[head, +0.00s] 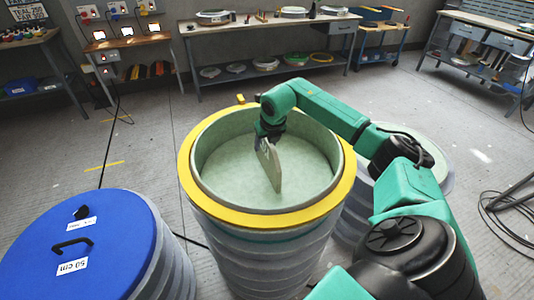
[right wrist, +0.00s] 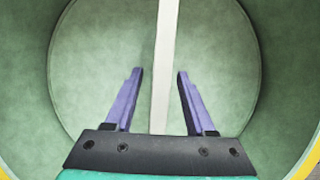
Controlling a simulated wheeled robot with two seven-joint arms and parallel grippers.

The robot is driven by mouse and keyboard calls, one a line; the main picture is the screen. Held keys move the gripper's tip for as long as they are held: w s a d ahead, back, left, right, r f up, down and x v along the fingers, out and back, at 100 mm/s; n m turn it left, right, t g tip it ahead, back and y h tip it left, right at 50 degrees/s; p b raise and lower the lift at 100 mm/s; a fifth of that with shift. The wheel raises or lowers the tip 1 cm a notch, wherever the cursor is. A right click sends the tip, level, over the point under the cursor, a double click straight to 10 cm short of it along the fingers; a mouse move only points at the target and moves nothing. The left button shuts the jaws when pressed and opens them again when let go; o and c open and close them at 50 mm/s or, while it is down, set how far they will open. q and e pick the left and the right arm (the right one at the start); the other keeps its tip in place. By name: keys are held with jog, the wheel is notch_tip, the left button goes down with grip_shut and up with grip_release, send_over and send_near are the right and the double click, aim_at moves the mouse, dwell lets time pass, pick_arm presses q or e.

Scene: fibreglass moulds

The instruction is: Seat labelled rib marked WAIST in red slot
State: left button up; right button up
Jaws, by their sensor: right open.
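A flat pale rib (head: 271,170) stands on edge inside the round green-lined mould (head: 225,165). No WAIST marking or other label is readable on it. In the right wrist view the rib's narrow edge (right wrist: 161,105) runs upright between my two purple fingers, with a gap on each side. My right gripper (right wrist: 160,73) is open around the rib's edge and does not visibly touch it. In the head view the gripper (head: 265,142) is at the rib's upper end, inside the mould. No red slot shows, and whether the rib sits in a slot cannot be told.
The mould has a yellow rim (head: 190,185). A blue-lidded drum (head: 110,235) marked 50 cm stands at the left front. Another pale mould (head: 437,160) stands partly behind my right arm. Workbenches (head: 180,28) line the back. Cables lie on the floor.

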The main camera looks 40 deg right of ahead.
grip_shut()
jog(key=shift+r, duration=0.1)
dwell(1.2)
